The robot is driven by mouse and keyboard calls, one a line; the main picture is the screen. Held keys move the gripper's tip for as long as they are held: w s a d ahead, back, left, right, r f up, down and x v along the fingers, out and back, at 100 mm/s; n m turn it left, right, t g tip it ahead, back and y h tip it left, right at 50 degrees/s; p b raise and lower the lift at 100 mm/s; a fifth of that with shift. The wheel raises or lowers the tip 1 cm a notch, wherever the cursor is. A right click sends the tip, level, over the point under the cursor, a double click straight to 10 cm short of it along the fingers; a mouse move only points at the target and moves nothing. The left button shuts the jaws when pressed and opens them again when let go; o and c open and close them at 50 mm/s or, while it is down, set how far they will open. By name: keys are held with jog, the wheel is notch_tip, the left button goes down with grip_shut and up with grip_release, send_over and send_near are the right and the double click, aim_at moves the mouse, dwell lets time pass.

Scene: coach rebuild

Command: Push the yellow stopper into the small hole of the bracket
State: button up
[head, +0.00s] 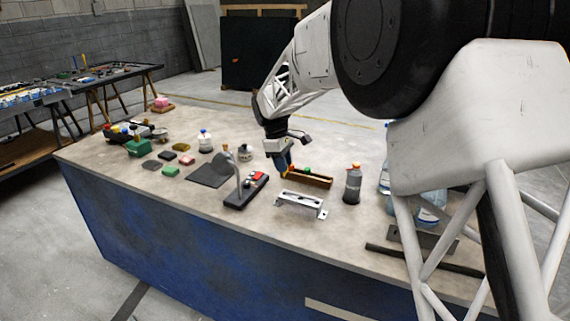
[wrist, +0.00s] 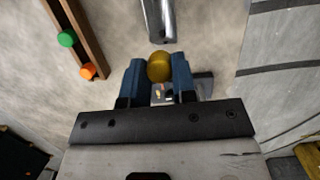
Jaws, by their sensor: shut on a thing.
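My gripper (head: 283,164) is low over the table behind the bracket, at the left end of the wooden tray. In the wrist view its blue fingers (wrist: 158,82) are shut on the yellow stopper (wrist: 159,67), whose rounded head shows between them. The head view does not show the stopper. The silver bracket (head: 300,201) stands on the table in front of the tray. A shiny metal piece (wrist: 158,20) just beyond the stopper in the wrist view looks like the bracket. The stopper's lower end is hidden, and I cannot make out the small hole.
The wooden tray (head: 318,182) holds a green stopper (wrist: 66,39) and an orange stopper (wrist: 87,71). A dark-based stand (head: 236,195) with a curved post is left of the bracket. A grey bottle (head: 352,187) stands to the right. The table's front edge is near the bracket.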

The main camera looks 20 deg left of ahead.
jog(key=shift+f, duration=0.25)
send_over(286, 194)
jog(key=shift+a+f, duration=0.25)
jog(key=shift+f, duration=1.3)
jog(key=shift+a+f, duration=0.2)
jog(key=shift+f, duration=1.3)
jog(key=shift+f, duration=0.75)
dwell(1.1)
jog(key=o, duration=1.4)
jog(key=shift+o, duration=0.2)
jog(key=shift+r, duration=0.1)
jog(key=shift+d+v, duration=0.2)
jog(key=shift+v, duration=0.75)
jog(key=shift+d+v, duration=0.2)
jog(key=shift+v, duration=0.75)
jog(key=shift+d+v, duration=0.2)
jog(key=shift+v, duration=0.75)
jog(key=shift+r, duration=0.1)
jog(key=shift+c, duration=0.3)
